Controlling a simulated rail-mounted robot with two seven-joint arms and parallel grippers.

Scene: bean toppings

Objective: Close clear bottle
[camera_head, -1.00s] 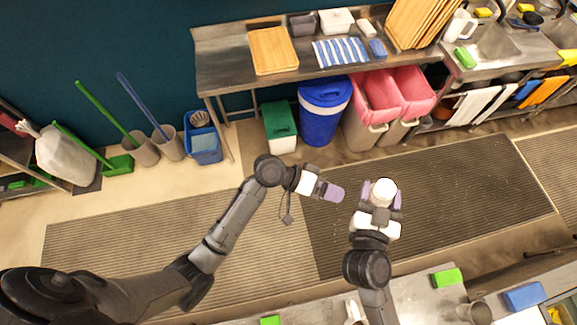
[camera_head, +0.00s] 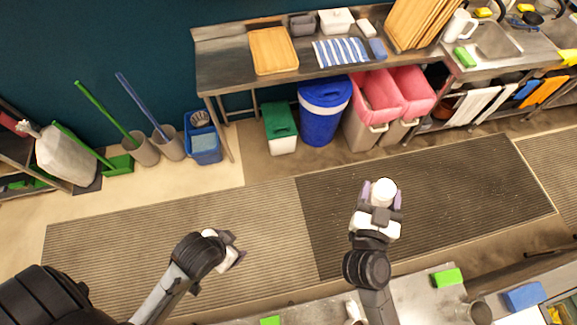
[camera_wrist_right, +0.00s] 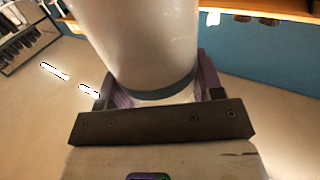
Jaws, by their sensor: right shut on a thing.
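A bottle with a round white top (camera_head: 384,190) stands between the purple fingers of my right gripper (camera_head: 382,196), over the floor mat. In the right wrist view the bottle shows as a pale, whitish cylinder (camera_wrist_right: 145,40) with a grey band near the gripper's palm. My right gripper (camera_wrist_right: 155,95) is shut on it. I cannot tell from here whether the white top is a fitted cap. My left gripper (camera_head: 232,252) is well to the left of the bottle and lower in the picture, apart from it. Its fingers are too hidden to tell open from shut.
A steel counter (camera_head: 410,300) with a green sponge (camera_head: 447,277) and a metal cup (camera_head: 474,311) lies at the bottom right. The ridged mat (camera_head: 440,190) is clear. A steel table (camera_head: 220,72) and bins (camera_head: 325,105) stand along the far wall.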

